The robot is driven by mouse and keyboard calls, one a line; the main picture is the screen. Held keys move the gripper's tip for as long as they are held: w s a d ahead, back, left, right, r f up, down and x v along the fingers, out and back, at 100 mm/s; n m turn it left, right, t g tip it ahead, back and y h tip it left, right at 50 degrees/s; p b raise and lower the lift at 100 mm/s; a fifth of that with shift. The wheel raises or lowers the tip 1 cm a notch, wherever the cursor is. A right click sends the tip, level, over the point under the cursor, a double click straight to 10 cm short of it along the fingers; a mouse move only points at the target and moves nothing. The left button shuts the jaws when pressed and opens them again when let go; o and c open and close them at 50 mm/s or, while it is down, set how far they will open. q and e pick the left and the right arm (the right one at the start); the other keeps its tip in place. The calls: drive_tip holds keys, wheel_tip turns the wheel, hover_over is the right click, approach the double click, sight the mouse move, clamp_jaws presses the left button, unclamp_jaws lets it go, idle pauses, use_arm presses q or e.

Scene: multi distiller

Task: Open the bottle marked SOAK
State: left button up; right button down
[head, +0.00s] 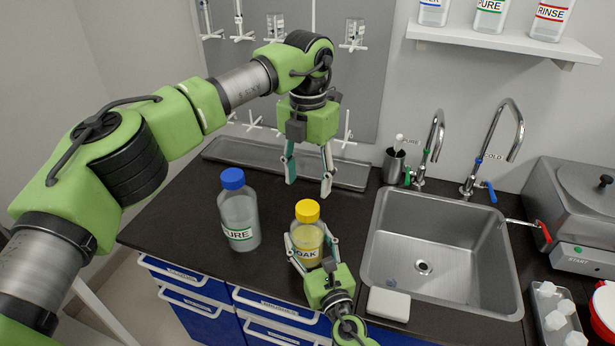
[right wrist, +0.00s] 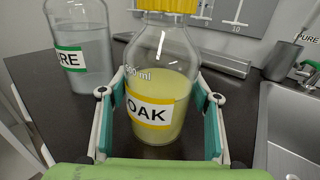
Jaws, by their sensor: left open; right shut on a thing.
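The SOAK bottle (head: 307,243) stands upright on the dark counter, left of the sink. It holds yellowish liquid and has a yellow cap (head: 307,211) on top. My right gripper (head: 314,252) is shut around the bottle's body from the front; the bottle (right wrist: 156,90) also fills the middle of the right wrist view, a teal pad on each side. The label shows only "OAK" there. My left gripper (head: 308,187) points down, open and empty, behind and above the yellow cap, apart from it.
A PURE bottle (head: 239,215) with a blue cap stands left of the SOAK bottle. A grey tray (head: 240,152) lies along the wall. The sink (head: 385,235) with taps is to the right, a white block (head: 389,304) at its front edge. The front-left counter is clear.

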sight(308, 207)
use_arm(q)
drive_tip(key=m, duration=0.3)
drive_tip(key=shift+m, duration=0.4)
drive_tip(key=m, duration=1.7)
drive_tip(key=shift+m, duration=0.3)
drive_tip(key=m, duration=0.6)
drive_tip(key=shift+m, duration=0.4)
drive_tip(key=m, duration=0.4)
drive_tip(key=shift+m, duration=0.3)
drive_tip(key=shift+f+m, duration=0.3)
drive_tip(key=shift+f, duration=0.05)
wheel_tip(308, 207, down, 7)
drive_tip(key=shift+f, duration=0.2)
drive_tip(key=c, duration=1.2)
